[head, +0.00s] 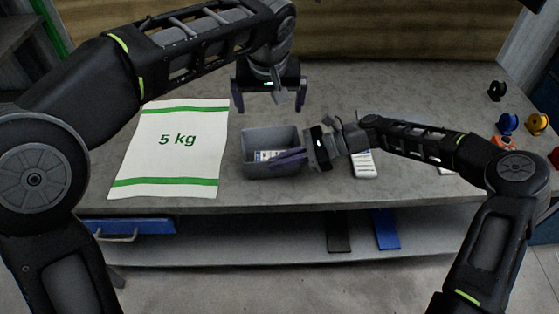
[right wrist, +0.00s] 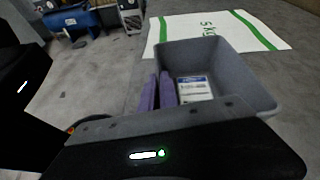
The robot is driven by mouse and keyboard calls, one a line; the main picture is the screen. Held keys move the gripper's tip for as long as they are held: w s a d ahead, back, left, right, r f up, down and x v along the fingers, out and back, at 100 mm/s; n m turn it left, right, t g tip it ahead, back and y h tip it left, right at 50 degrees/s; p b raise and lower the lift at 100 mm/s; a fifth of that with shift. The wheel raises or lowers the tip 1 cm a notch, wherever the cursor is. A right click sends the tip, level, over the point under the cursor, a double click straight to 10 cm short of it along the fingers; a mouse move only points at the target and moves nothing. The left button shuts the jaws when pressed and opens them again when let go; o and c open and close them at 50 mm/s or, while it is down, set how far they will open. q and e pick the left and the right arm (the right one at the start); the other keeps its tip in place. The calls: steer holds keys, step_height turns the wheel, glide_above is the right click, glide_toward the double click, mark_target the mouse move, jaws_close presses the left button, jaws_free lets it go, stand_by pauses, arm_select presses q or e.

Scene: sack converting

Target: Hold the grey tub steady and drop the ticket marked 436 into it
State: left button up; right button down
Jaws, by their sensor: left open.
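The grey tub (head: 258,171) stands on the bench right of the sack; it also shows in the right wrist view (right wrist: 235,62). A white ticket with dark print (head: 266,155) lies inside the tub, also visible in the right wrist view (right wrist: 194,88); its number is too small to read. My left gripper (head: 269,103) is open and empty, above the bench just behind the tub.
A white 5 kg sack (head: 177,140) with green bands lies flat on the left. Another white ticket (head: 363,164) lies on the bench (head: 410,83) right of the tub, partly below my right arm. Black, blue and yellow spools (head: 508,124) stand at the far right.

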steer(key=c, duration=1.5)
jaws_free()
steer(key=shift+c, duration=0.2)
steer(key=shift+d, duration=0.1)
steer(key=v, duration=1.1)
steer(key=shift+d+r, duration=0.2)
steer(key=shift+d, duration=0.15)
steer(key=shift+s, duration=0.1)
